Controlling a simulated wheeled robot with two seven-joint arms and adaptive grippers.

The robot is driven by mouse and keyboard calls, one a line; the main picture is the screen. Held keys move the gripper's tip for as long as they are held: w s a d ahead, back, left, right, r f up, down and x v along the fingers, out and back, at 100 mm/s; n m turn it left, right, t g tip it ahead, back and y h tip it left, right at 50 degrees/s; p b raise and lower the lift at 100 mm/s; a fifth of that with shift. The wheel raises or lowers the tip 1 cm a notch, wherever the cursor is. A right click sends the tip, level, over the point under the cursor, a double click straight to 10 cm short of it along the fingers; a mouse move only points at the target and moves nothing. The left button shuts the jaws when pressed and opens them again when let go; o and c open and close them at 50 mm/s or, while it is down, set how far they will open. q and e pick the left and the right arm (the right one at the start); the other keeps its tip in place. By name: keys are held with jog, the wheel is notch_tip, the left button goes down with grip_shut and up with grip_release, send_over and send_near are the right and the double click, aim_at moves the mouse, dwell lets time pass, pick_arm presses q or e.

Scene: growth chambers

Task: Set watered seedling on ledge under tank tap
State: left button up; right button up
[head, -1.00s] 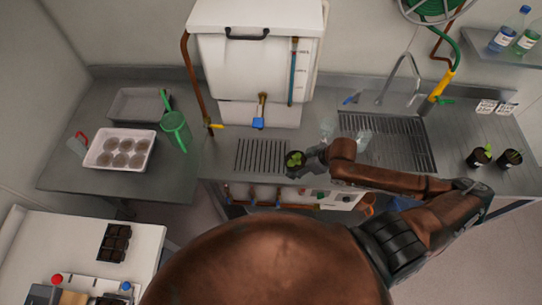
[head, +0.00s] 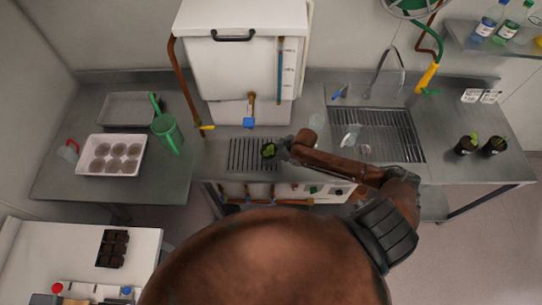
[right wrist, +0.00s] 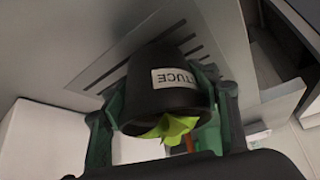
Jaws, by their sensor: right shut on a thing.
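The seedling is a small black pot with green leaves (head: 269,150). In the head view it is over the slotted ledge (head: 244,154) below the white tank (head: 245,65) and its blue-handled tap (head: 249,122). My right gripper (head: 276,149) is shut on the pot. In the right wrist view the black pot (right wrist: 165,85) is between the green fingers, with a label reading "TUCE" and leaves showing. The slots are close behind it. I cannot tell whether the pot touches the ledge. My left gripper is not in view.
A green watering can (head: 168,133) and a white tray of round pods (head: 112,154) are on the left counter. A sink (head: 375,135) with a faucet is on the right. Two dark pots (head: 465,145) stand further right.

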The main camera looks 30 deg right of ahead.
jog(key=shift+f, duration=0.1)
jog(key=o, duration=1.4)
jog(key=shift+f, duration=0.1)
jog(key=shift+o, duration=0.2)
jog(key=v, duration=1.2)
jog(key=shift+b, duration=0.45)
